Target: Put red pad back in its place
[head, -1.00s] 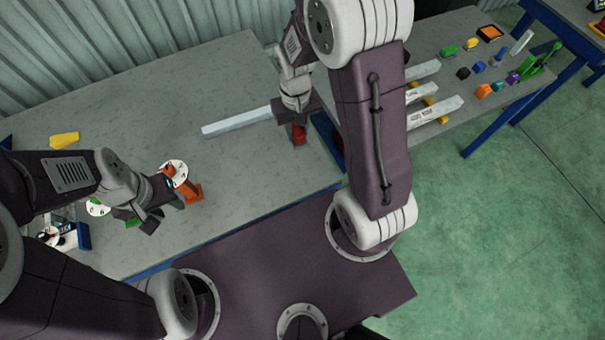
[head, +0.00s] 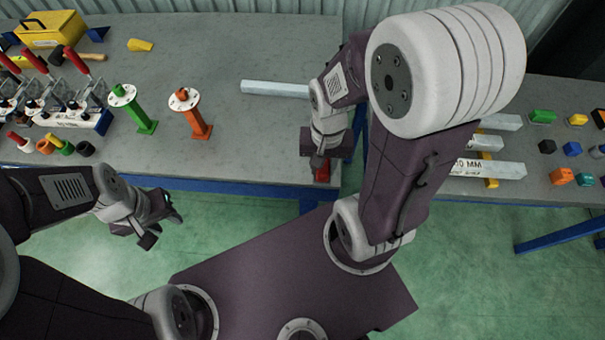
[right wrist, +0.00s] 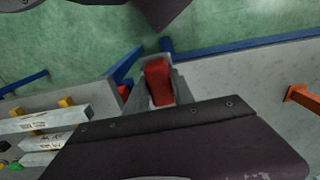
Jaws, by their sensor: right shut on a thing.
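The red pad (head: 321,171) shows below my right gripper (head: 320,165) at the front right corner of the grey table in the head view. In the right wrist view the pad (right wrist: 158,82) sits between the fingers, and the gripper is shut on it. A second small red patch (right wrist: 124,90) shows beside a blue frame there; what it is I cannot tell. My left gripper (head: 160,226) is open and empty, over the green floor in front of the table.
The grey table (head: 240,140) holds a green post (head: 143,115), an orange post (head: 194,118), a pale bar (head: 272,89), toggle clamps (head: 65,105) and a yellow toolbox (head: 50,30). A second table on the right holds pale bars (head: 490,168) and several coloured blocks. Green floor lies between them.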

